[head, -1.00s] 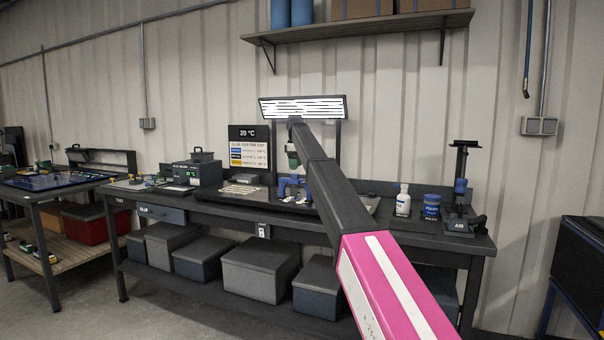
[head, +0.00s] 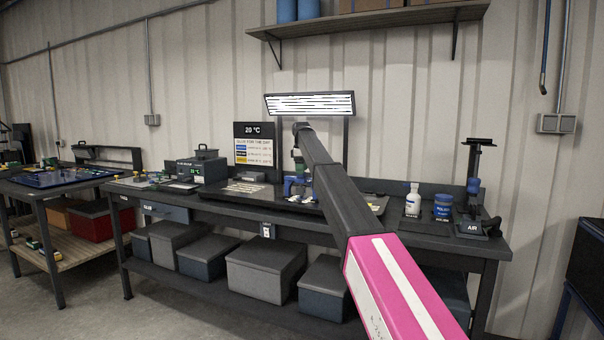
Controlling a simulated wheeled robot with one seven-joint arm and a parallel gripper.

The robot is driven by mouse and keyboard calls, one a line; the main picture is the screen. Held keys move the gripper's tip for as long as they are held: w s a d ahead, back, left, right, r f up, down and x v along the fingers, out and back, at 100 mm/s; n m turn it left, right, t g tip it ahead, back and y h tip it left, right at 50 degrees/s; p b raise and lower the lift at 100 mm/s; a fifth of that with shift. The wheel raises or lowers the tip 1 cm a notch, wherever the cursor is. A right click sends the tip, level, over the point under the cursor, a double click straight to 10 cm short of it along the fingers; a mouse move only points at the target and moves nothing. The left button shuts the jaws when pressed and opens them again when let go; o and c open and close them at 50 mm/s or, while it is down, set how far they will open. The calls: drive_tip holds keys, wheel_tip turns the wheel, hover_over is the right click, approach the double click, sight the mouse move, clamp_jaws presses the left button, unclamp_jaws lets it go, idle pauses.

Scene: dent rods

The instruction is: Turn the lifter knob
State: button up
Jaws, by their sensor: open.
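A small blue lifter (head: 291,187) stands on the dark workbench, near its middle. Its knob is too small and too covered to make out. My arm reaches from the lower right to above the bench, and its wrist bends down over the lifter. My gripper (head: 299,170) is at the end of it, just above or at the lifter's top. It is open, and I see nothing held in it. The fingertips are tiny here, and I cannot tell whether they touch the knob.
A striped light panel (head: 310,104) stands behind my wrist. A white bottle (head: 412,199), a blue tub (head: 442,206) and an air stand (head: 474,215) are at the bench's right. A grey box device (head: 200,168) is at the left. Grey bins (head: 265,272) sit below.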

drive_tip(key=shift+f, duration=0.9)
drive_tip(key=c, duration=0.9)
drive_tip(key=shift+m, duration=0.3)
